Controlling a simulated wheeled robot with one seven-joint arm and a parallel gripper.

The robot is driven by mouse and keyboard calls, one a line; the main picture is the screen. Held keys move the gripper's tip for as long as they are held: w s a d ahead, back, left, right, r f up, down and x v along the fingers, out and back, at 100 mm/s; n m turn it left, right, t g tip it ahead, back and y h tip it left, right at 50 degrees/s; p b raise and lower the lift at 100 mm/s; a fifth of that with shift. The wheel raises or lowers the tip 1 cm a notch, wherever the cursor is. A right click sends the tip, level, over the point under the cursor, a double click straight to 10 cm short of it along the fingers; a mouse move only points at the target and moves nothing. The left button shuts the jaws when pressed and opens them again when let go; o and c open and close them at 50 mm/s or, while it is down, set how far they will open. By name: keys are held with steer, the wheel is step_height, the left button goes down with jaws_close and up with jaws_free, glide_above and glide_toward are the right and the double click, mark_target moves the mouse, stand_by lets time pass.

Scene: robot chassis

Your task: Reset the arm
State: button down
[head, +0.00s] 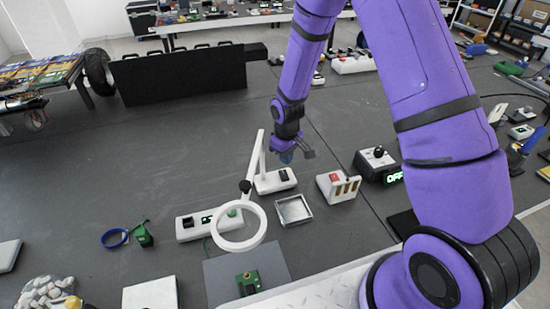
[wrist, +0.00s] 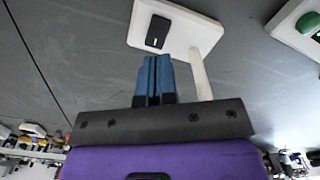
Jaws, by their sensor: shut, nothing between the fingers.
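My purple arm reaches over the grey workbench from the right side of the head view. My gripper (head: 291,155) hangs above the bench, just behind the white base with a black switch (head: 276,180). In the wrist view my gripper (wrist: 155,60) shows two blue fingers pressed together with nothing between them. The white base with its black switch (wrist: 160,32) is just beyond the fingertips there. I cannot tell the exact gap between the fingertips and the base.
A white ring magnifier (head: 239,240) on a post stands close to my gripper.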

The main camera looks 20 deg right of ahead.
steer(key=s+d+r+m+t, duration=0.15)
steer(key=s+r, duration=0.25)
steer(key=r, duration=1)
steer(key=s+d+r+m+t, duration=0.1)
steer(key=s+d+r+m, duration=0.2)
steer(key=r, duration=1)
steer(key=s+d+r+t, duration=0.1)
steer(key=s+r, duration=0.5)
steer(key=s, duration=0.5)
steer(key=s+d+r+m+t, duration=0.1)
steer(key=s+r, duration=0.6)
steer(key=s, duration=0.4)
steer(key=shift+s+d+t, duration=0.2)
steer(key=shift+t, duration=0.15)
steer(key=c, duration=1.8)
jaws_free()
steer(key=shift+m, duration=0.25)
steer(key=shift+c, duration=0.2)
